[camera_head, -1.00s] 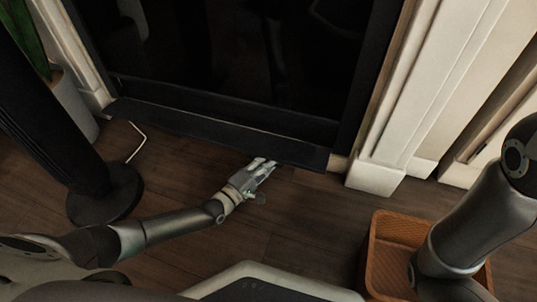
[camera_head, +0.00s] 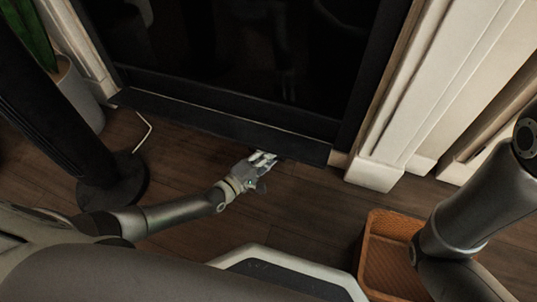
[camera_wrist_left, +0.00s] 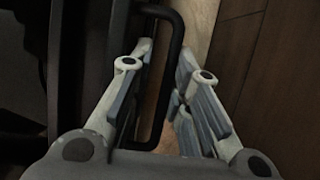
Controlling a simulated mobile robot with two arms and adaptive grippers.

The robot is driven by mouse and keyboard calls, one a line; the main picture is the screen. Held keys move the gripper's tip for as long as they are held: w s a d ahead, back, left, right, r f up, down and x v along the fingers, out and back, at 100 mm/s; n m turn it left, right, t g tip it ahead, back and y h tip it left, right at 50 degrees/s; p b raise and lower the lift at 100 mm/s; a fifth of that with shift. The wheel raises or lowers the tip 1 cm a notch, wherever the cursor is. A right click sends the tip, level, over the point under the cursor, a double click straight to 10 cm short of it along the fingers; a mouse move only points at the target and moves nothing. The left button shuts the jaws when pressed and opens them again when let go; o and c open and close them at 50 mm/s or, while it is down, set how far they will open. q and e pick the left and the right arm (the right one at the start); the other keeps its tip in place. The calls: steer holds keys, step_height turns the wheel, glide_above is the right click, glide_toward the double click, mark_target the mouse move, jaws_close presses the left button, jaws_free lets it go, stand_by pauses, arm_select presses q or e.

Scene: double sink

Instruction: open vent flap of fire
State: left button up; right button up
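The fire (camera_head: 240,50) has a dark glass front in a black frame. The vent flap (camera_head: 200,115) is the long dark bar along its bottom edge. My left gripper (camera_head: 264,157) is low at the flap's underside, towards its right end. In the left wrist view, a black loop handle (camera_wrist_left: 178,35) runs between the two spread fingers of the left gripper (camera_wrist_left: 166,54). The fingers look open, with a gap between the handle and the right finger. In the head view the handle is hidden. My right arm shows at the right; its gripper is not in view.
A woven orange basket (camera_head: 372,245) stands on the floor at lower right, beside my right arm. A white surround (camera_head: 385,130) edges the fire on the right. A black stand (camera_head: 115,190) and a potted plant (camera_head: 75,85) are at left. The wooden floor before the flap is mostly clear.

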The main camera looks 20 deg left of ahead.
arm_select(q)
steer(key=shift+r, duration=0.1)
steer(key=v, duration=1.2)
stand_by(0.4)
